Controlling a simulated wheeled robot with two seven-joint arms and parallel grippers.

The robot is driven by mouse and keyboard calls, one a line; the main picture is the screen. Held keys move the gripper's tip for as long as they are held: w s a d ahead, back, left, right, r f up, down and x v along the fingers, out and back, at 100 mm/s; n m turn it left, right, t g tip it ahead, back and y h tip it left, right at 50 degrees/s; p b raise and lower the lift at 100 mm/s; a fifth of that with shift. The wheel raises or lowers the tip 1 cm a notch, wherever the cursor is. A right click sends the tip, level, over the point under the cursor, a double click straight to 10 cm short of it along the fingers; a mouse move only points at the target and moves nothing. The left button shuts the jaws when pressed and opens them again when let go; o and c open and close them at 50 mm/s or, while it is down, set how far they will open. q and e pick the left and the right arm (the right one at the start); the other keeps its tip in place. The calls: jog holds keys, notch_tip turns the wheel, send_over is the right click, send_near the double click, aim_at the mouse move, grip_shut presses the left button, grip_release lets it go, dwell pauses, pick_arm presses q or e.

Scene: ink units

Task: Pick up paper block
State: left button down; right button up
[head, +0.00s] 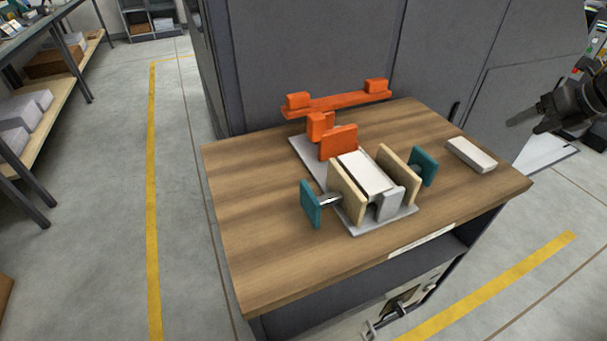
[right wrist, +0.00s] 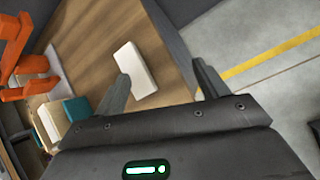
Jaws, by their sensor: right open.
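A white paper block (head: 471,154) lies flat on the right part of the wooden table, apart from the fixture. It also shows in the right wrist view (right wrist: 135,68), beyond my left-hand fingertip. Another white block (head: 366,172) sits in the fixture between two tan plates. My right gripper (head: 530,117) is at the right edge of the head view, beyond the table's right side and above its level. In the right wrist view its two fingers (right wrist: 161,78) are spread apart with nothing between them. My left gripper is not in view.
The fixture has a grey base (head: 366,225), teal end plates (head: 311,204) and orange parts (head: 338,142). The wooden table (head: 260,220) is clear around the loose block. A grey cabinet (head: 300,60) stands behind. Shelves (head: 50,90) are at the left.

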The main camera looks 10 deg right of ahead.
aim_at(472, 151)
jog(key=s+a+r+n+g+h+b, duration=0.15)
jog(key=a+n, duration=0.25)
jog(key=a, duration=0.4)
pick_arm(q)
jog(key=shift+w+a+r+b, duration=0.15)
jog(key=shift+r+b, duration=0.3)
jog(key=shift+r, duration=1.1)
pick_arm(e)
jog(key=shift+g, duration=0.45)
jog(key=shift+x, duration=2.75)
jog(key=x, duration=0.4)
jog(key=shift+w+a, duration=0.15)
jog(key=shift+w+f, duration=0.25)
jog(key=shift+f, duration=0.2)
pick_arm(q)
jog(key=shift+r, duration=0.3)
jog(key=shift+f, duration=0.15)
pick_arm(e)
jog(key=c, duration=1.1)
